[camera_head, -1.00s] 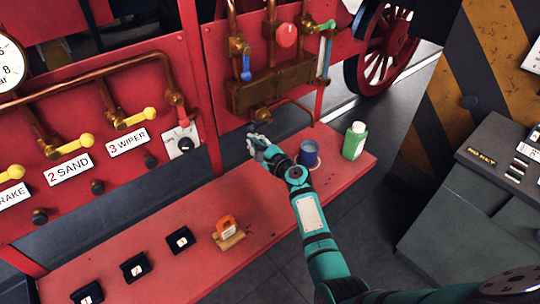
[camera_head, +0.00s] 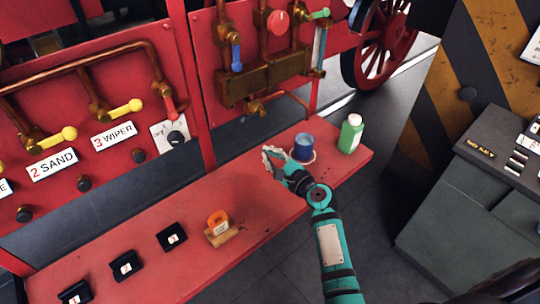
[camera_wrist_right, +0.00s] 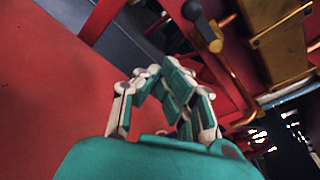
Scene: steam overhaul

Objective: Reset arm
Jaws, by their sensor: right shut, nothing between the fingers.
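My right gripper (camera_head: 270,152) is shut and empty, above the red bench (camera_head: 265,200), a little left of the blue cup. It also shows in the right wrist view (camera_wrist_right: 150,72), with its fingers drawn together and the red bench surface behind it. My right arm comes up from the lower right of the head view. My left gripper is not in view.
On the bench stand a blue cup (camera_head: 303,148), a green bottle (camera_head: 350,134), an orange tag on a wooden block (camera_head: 219,228) and several black numbered holders (camera_head: 172,236). Red panels with brass pipes and yellow levers (camera_head: 125,108) rise behind. A grey cabinet (camera_head: 460,205) stands right.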

